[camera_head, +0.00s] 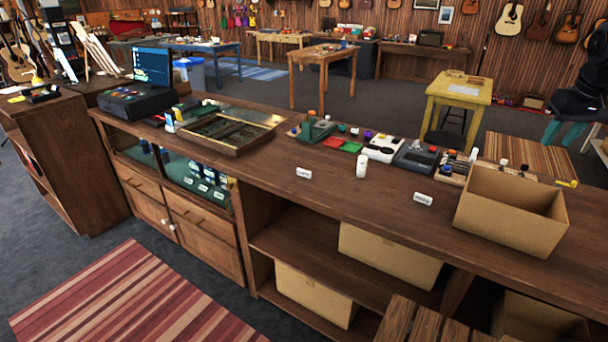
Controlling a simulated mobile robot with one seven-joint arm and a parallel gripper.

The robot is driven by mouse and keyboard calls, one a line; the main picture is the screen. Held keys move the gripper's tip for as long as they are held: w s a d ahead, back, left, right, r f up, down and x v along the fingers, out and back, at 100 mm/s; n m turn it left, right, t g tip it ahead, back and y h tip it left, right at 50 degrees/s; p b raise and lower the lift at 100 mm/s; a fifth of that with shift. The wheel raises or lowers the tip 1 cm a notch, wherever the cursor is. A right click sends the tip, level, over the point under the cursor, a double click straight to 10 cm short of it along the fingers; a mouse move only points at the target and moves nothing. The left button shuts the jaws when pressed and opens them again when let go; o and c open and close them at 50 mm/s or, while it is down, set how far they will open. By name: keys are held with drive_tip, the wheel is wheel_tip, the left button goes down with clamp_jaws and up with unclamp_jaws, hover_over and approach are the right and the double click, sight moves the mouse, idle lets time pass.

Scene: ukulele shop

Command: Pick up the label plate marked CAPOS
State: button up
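Two small white label plates lie on the long wooden counter (265,185). One plate (304,173) is near the middle of the counter, close to its front edge. The other plate (423,199) is further right, left of the open cardboard box. Both carry dark lettering, too small to read surely, so I cannot tell which is marked CAPOS. Small pale tags also show in the glass display section (205,178) at the counter's front. My gripper is not in view.
An open cardboard box (510,215) stands at the counter's right. A white bottle (362,165), black-and-white devices (384,148) and a framed tray (215,130) stand along the counter. A slatted wooden top (425,325) is in front. Striped rug (130,300) and floor lie at left.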

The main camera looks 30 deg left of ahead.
drive_tip(key=w+a+n+g, duration=0.15)
drive_tip(key=w+a, duration=0.25)
drive_tip(key=a, duration=0.4)
drive_tip(key=w+a+n, duration=0.2)
drive_tip(key=w+a, duration=0.2)
drive_tip(key=a, duration=0.3)
drive_tip(key=n+g, duration=0.2)
drive_tip(key=n, duration=0.8)
hover_over(305, 171)
wheel_tip(305, 171, down, 20)
drive_tip(key=f, duration=0.1)
drive_tip(key=shift+h, duration=0.4)
wheel_tip(305, 171, down, 4)
drive_tip(key=shift+a+f, duration=0.1)
drive_tip(key=shift+f, duration=0.15)
drive_tip(key=shift+w+a+f, duration=0.1)
drive_tip(key=shift+a+f, duration=0.05)
drive_tip(key=shift+f, duration=1.25)
drive_tip(key=shift+w+a+f, duration=0.1)
drive_tip(key=shift+f, duration=1.25)
clamp_jaws()
